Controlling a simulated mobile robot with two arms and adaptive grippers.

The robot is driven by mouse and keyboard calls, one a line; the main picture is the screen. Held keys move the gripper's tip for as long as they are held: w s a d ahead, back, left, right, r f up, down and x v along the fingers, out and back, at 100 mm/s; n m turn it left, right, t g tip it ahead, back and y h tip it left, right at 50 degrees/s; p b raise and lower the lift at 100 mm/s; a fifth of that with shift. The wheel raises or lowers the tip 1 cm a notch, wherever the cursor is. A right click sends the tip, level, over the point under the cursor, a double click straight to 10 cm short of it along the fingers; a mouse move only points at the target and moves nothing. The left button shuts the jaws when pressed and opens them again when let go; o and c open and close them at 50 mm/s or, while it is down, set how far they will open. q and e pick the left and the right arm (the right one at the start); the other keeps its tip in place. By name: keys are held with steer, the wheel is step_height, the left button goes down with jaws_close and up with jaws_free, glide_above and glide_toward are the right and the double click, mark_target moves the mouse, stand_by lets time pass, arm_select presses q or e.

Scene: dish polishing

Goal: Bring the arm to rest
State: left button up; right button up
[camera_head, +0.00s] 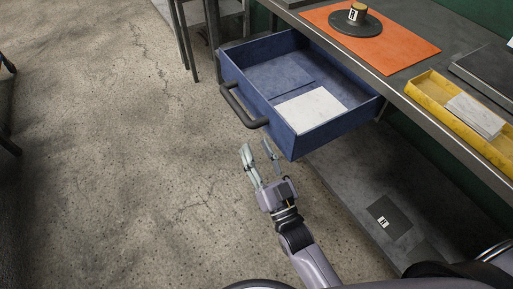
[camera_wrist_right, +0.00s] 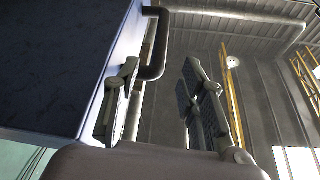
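My right gripper (camera_head: 257,147) is open and empty, its two fingers apart. It is in front of the open blue drawer (camera_head: 272,100), just short of its black bar handle (camera_head: 240,108) in the head view. In the right wrist view my right gripper's fingers (camera_wrist_right: 160,68) are spread, and the handle (camera_wrist_right: 156,45) shows beyond the left finger with a visible gap to the right one. I cannot tell the exact distance to the handle. My left gripper is not in view.
The drawer holds a white sheet or cloth (camera_head: 311,109). On the counter are an orange mat (camera_head: 400,48) with a dark round disc (camera_head: 356,24) and a yellow tray (camera_head: 440,94) with a pale block (camera_head: 475,115). A lower shelf (camera_head: 345,185) lies right of my arm. Floor to the left is clear.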

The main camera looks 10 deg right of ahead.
steer(key=s+d+f+g+h+p, duration=0.1)
steer(key=s+f+g+p, duration=0.2)
steer(key=f, duration=0.6)
steer(key=s+d+f+n+g+h+p, duration=0.1)
steer(key=s+d+f+g+p, duration=0.2)
steer(key=f, duration=0.6)
steer(key=s+f+g+h+p, duration=0.1)
steer(key=s+f+g+p, duration=0.2)
steer(key=f, duration=0.7)
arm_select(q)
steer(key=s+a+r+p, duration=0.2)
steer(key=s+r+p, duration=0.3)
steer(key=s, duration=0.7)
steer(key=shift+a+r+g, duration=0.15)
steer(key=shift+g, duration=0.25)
arm_select(e)
steer(key=s+d+f+g+h, duration=0.1)
steer(key=s+d+f+g, duration=0.2)
steer(key=s, duration=0.6)
steer(key=s+d+f+g+h, duration=0.1)
steer(key=s+d+f+g, duration=0.3)
steer(key=s, duration=0.6)
steer(key=s+d+f+n+g, duration=0.1)
steer(key=s+d+f+g, duration=0.3)
steer(key=s, duration=0.6)
steer(key=shift+d+f+g+h, duration=0.2)
steer(key=shift+f+g+h, duration=0.15)
steer(key=shift+f, duration=0.2)
